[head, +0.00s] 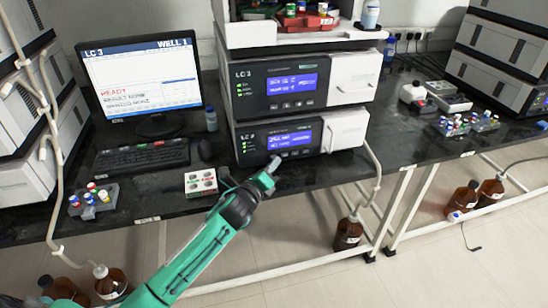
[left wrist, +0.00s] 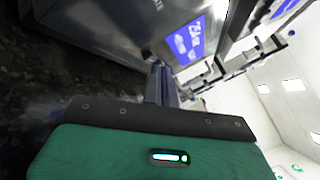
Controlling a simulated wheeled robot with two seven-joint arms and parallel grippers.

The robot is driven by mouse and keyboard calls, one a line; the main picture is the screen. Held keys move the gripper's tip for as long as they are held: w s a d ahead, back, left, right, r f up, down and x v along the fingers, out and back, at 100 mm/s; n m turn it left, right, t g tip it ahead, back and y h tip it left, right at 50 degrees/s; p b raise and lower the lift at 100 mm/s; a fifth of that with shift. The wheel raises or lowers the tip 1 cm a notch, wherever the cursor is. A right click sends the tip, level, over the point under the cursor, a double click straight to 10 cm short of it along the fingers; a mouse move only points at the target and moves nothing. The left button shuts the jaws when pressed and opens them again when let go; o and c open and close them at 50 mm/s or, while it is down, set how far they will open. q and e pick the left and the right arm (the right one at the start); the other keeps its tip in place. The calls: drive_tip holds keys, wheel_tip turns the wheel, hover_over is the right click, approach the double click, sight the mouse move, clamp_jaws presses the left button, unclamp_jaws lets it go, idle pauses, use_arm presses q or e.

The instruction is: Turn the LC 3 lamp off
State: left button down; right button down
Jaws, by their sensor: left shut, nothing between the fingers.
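The LC 3 stack stands in the middle of the head view. Its upper module (head: 250,92) and lower module (head: 252,150) each have a dark front, a lit blue display and small green lights at the left. Small buttons sit under both displays; which one is for the lamp is too small to read. My left gripper (head: 275,161) is shut and empty, its tip at the lower module's front, just below the display's left part. I cannot tell whether it touches. In the left wrist view the shut fingers (left wrist: 163,84) point toward the dark front and blue display (left wrist: 186,42).
A monitor (head: 140,75) headed LC 3 reads READY, with a keyboard (head: 142,157) before it. A vial rack (head: 94,201) sits at the left, another (head: 468,124) at the right. Tubing hangs right of the stack.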

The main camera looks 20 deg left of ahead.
use_arm(q)
drive_tip(key=shift+w+a, duration=0.25)
drive_tip(key=shift+w, duration=0.1)
idle(0.4)
idle(0.3)
drive_tip(key=shift+s+d+p, duration=0.3)
drive_tip(key=shift+s+d, duration=0.15)
drive_tip(key=shift+s, duration=0.25)
drive_tip(key=s+d, duration=0.1)
drive_tip(key=s, duration=0.1)
drive_tip(key=s+d+p, duration=0.1)
drive_tip(key=s+d, duration=0.1)
idle(0.3)
drive_tip(key=shift+a, duration=0.1)
idle(0.5)
